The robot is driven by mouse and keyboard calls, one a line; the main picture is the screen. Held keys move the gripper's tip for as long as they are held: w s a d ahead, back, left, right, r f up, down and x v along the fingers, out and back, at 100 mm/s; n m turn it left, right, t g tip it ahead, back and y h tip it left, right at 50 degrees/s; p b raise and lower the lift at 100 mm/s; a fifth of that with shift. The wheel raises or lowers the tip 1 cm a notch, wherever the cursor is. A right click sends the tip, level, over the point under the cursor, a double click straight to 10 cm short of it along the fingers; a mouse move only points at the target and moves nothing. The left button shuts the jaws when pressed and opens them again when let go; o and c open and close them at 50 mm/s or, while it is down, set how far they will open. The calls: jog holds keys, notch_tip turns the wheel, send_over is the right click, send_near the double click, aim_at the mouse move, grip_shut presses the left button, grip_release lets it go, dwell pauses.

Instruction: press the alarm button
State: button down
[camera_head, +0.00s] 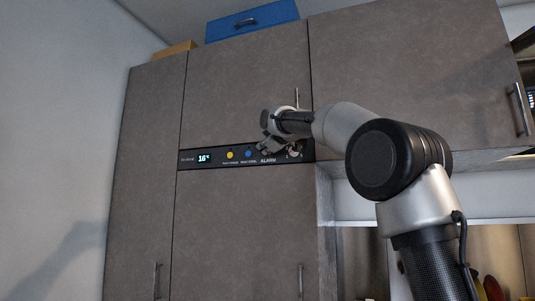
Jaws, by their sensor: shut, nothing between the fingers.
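A dark control panel (215,157) runs between the upper and lower cabinet doors. It has a small lit display, a yellow button (230,155), a blue button (248,154) and the word ALARM to their right. The alarm button itself is not clearly visible; my gripper covers the area above and around the ALARM label. My gripper (262,148) is shut and empty, in front of the right half of the panel, just right of the blue button. I cannot tell whether its fingertips touch the panel.
Grey-brown cabinet doors (240,230) with vertical metal handles surround the panel. A blue case (252,20) and a wooden box (175,50) lie on top. An open niche with a shelf is at the lower right. A plain wall is at the left.

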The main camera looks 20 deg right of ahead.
jog(key=shift+s+a, duration=0.5)
jog(key=shift+s, duration=0.2)
jog(key=s+a, duration=0.1)
jog(key=s, duration=0.1)
jog(key=s+a, duration=0.2)
dwell(0.3)
dwell(0.8)
